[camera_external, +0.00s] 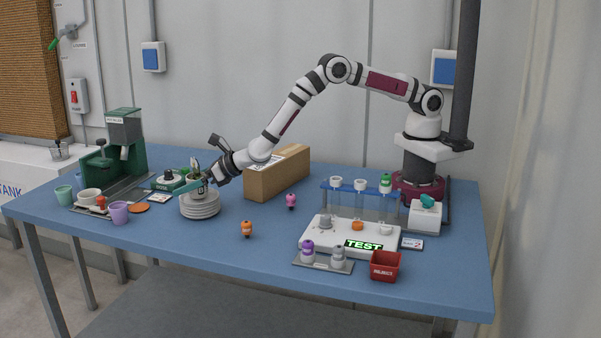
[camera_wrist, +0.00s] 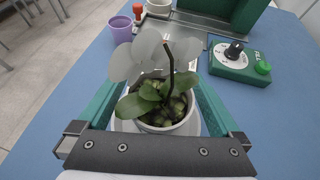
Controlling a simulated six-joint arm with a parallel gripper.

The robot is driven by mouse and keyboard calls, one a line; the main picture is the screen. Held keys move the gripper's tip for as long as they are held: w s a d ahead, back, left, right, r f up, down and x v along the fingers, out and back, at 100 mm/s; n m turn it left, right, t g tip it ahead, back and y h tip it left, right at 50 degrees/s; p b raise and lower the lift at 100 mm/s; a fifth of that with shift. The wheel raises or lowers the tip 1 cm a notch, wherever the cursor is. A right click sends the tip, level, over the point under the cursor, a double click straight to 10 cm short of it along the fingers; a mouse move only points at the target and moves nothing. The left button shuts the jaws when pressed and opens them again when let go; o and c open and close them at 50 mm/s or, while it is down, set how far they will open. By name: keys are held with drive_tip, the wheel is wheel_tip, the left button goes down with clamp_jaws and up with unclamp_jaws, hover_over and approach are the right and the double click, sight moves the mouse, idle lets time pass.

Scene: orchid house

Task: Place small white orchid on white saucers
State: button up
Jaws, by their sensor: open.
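The small white orchid (camera_wrist: 160,100) has pale petals, green leaves and a white pot. In the wrist view it stands between the two green fingers of my gripper (camera_wrist: 160,84), which is open around it. The pot is over a white saucer (camera_wrist: 119,124), whose rim shows at its side; whether it fully rests there is hard to tell. In the external view the stack of white saucers (camera_external: 201,208) stands on the blue table, with my gripper (camera_external: 196,184) just above it. The orchid is mostly hidden there by the gripper.
A cardboard box (camera_external: 277,174) stands right of the saucers. A green dial unit (camera_wrist: 239,62) and a purple cup (camera_wrist: 121,29) are beyond the orchid. The table's front is mostly clear.

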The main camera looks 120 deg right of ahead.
drive_tip(key=v, duration=1.2)
drive_tip(key=s+d+r+m+g+h, duration=0.4)
drive_tip(key=s+d+r+m+g, duration=0.15)
drive_tip(key=s+r+m, duration=0.65)
drive_tip(key=s+m+g+y, duration=0.1)
drive_tip(key=s+m+g, duration=0.2)
drive_tip(key=s+m, duration=0.7)
drive_tip(key=s+a+f+m+g+y, duration=0.1)
drive_tip(key=s+a+m+g+y, duration=0.1)
drive_tip(key=s+a+m+y, duration=1)
drive_tip(key=s+a, duration=0.8)
drive_tip(key=a, duration=0.1)
drive_tip(key=shift+s+a+m, duration=0.15)
drive_tip(key=shift+s+m, duration=0.25)
